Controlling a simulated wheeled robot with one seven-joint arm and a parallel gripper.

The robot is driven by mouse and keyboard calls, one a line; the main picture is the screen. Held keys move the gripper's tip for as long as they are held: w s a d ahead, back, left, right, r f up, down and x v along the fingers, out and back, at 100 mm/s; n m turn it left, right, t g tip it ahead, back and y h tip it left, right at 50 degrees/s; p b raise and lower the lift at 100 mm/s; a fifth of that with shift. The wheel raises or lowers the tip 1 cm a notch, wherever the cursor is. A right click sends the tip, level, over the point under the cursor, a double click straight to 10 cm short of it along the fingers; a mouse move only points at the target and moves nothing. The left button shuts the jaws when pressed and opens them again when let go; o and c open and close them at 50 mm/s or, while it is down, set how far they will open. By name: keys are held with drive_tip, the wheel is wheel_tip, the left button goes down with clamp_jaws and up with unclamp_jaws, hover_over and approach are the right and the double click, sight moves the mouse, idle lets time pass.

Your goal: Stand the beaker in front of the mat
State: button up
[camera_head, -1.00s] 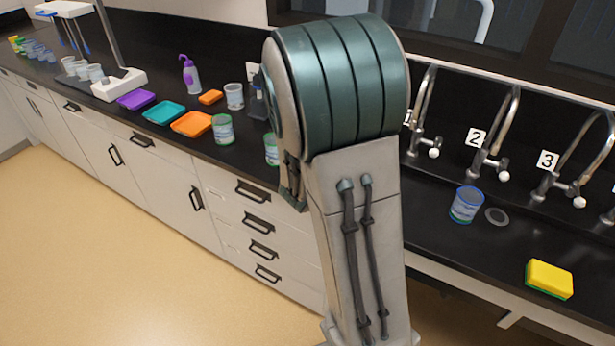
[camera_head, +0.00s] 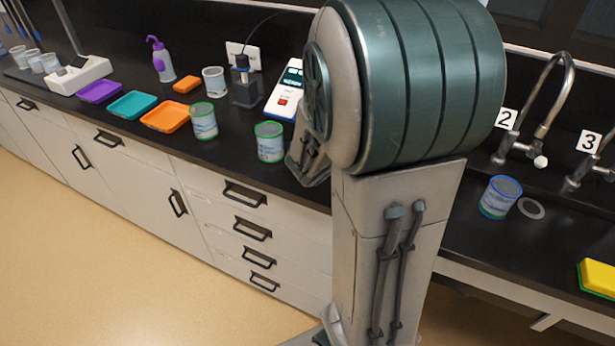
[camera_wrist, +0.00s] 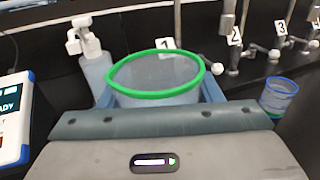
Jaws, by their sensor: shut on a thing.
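A clear beaker with a green rim (camera_wrist: 157,97) stands up between the fingers of my gripper (camera_wrist: 160,88) in the wrist view. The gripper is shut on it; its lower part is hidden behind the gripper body. In the head view my arm hides the gripper and this beaker. Three flat, tray-like coloured pieces lie on the black counter at the left: purple (camera_head: 98,92), teal (camera_head: 131,105) and orange (camera_head: 166,117). I cannot tell which of them, if any, is the mat.
Two green-rimmed beakers (camera_head: 203,121) (camera_head: 270,142) stand right of the orange piece. A blue-rimmed beaker (camera_head: 499,198) stands beside a grey disc (camera_head: 531,208) below the taps. A meter (camera_wrist: 12,118) and a white bottle (camera_wrist: 94,62) are near my gripper.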

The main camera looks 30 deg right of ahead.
drive_tip(key=shift+w+a+f+b, duration=0.1)
drive_tip(key=shift+w+f+b, duration=0.2)
drive_tip(key=shift+f, duration=0.35)
drive_tip(key=shift+w+a+f, duration=0.2)
drive_tip(key=shift+a, duration=0.05)
drive_tip(key=w+a+f, duration=0.2)
drive_tip(key=a, duration=0.1)
drive_tip(key=w+a+f, duration=0.2)
drive_tip(key=a, duration=0.1)
drive_tip(key=w+a+f, duration=0.2)
drive_tip(key=a, duration=0.1)
drive_tip(key=shift+w+a+f, duration=0.1)
drive_tip(key=shift+w+f, duration=0.05)
drive_tip(key=shift+f, duration=2.15)
drive_tip(key=shift+f, duration=0.1)
drive_tip(key=shift+f, duration=0.15)
drive_tip(key=o, duration=1)
drive_tip(key=shift+o, duration=0.2)
